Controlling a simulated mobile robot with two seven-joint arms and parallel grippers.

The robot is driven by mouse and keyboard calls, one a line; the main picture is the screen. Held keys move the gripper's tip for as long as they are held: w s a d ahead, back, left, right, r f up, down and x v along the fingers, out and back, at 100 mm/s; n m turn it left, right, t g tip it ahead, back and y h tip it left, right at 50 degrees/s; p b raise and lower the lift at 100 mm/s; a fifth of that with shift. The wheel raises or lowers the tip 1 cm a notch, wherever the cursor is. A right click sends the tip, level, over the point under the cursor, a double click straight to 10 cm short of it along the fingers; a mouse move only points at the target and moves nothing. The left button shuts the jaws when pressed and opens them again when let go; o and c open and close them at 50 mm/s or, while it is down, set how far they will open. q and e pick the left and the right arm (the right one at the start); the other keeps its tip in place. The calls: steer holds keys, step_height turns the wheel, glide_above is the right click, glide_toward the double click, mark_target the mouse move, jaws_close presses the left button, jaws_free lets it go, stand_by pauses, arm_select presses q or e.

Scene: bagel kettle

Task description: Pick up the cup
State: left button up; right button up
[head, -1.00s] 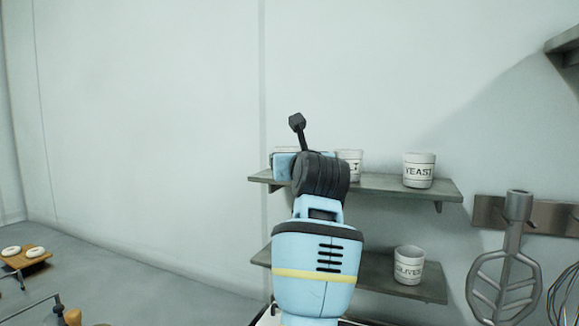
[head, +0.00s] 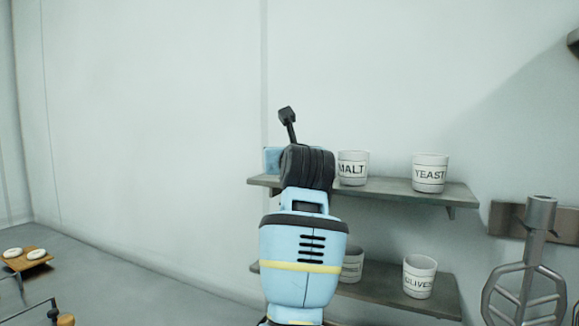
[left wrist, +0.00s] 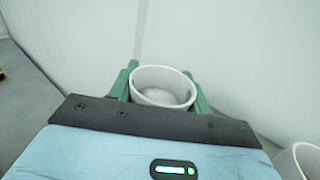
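In the left wrist view a white cup (left wrist: 163,87) stands between the two green fingers of my left gripper (left wrist: 163,84). I look down into its empty inside. One finger lies close along each side, with no clear gap, but I cannot tell whether they press on it. In the head view my own arm hides this cup and the fingers. On the upper shelf (head: 395,191) stand a white MALT cup (head: 353,168), just right of the arm, and a white YEAST cup (head: 430,173). My right gripper is not in view.
The lower shelf (head: 385,296) holds an OLIVES cup (head: 419,276) and another cup (head: 352,265) partly behind my arm. Metal utensils (head: 527,265) hang at the right. A wooden board (head: 27,258) with bagels lies at far left. The wall on the left is bare.

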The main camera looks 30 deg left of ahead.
arm_select(q)
steer(key=shift+c, duration=1.4)
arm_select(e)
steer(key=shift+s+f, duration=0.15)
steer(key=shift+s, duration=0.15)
arm_select(q)
steer(key=shift+r, duration=0.1)
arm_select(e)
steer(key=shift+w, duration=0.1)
